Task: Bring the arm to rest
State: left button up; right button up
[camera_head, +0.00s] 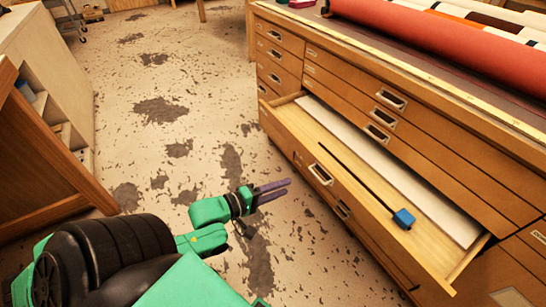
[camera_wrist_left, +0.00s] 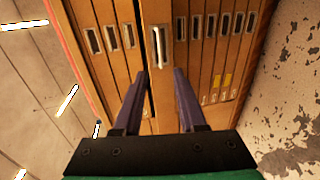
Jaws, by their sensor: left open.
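My left gripper (camera_head: 272,191) is in the lower middle of the head view, over the floor and left of the open drawer. Its two purple-grey fingers point right toward the cabinet and hold nothing. In the left wrist view the gripper (camera_wrist_left: 161,75) is open, with the drawer fronts of the wooden cabinet (camera_wrist_left: 215,60) showing beyond the fingers. The fingers look apart from the drawer. My right gripper is in neither view.
A wide wooden cabinet (camera_head: 411,73) fills the right side, with one drawer (camera_head: 290,112) pulled out. A white sheet and a dark rod with a blue end (camera_head: 403,219) lie inside. A wooden shelf unit (camera_head: 35,160) stands left. The floor (camera_head: 175,100) between is clear.

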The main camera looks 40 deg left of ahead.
pick_arm(q)
jog(key=v, duration=0.2)
jog(key=shift+s+a, duration=0.1)
jog(key=shift+s, duration=0.15)
jog(key=s+a+f+m+g+y, duration=0.2)
jog(key=s+a+f, duration=0.1)
jog(key=f, duration=0.6)
jog(key=s+a+f+m+g+y, duration=0.2)
jog(key=s+a+f, duration=0.15)
jog(key=f, duration=0.55)
jog(key=s+a+f+m+g+y, duration=0.2)
jog(key=s+a+f, duration=0.1)
jog(key=f, duration=0.6)
jog(key=s+d+f+m+g, duration=0.4)
jog(key=s+d+f+m, duration=0.1)
jog(key=s+f, duration=0.3)
jog(key=s+d+f+m+g, duration=0.3)
jog(key=s+d+f+m, duration=0.15)
jog(key=s+f, duration=0.4)
notch_tip(320, 180, up, 14)
jog(key=p, duration=1.4)
jog(key=shift+s+r, duration=0.2)
jog(key=shift+s, duration=0.3)
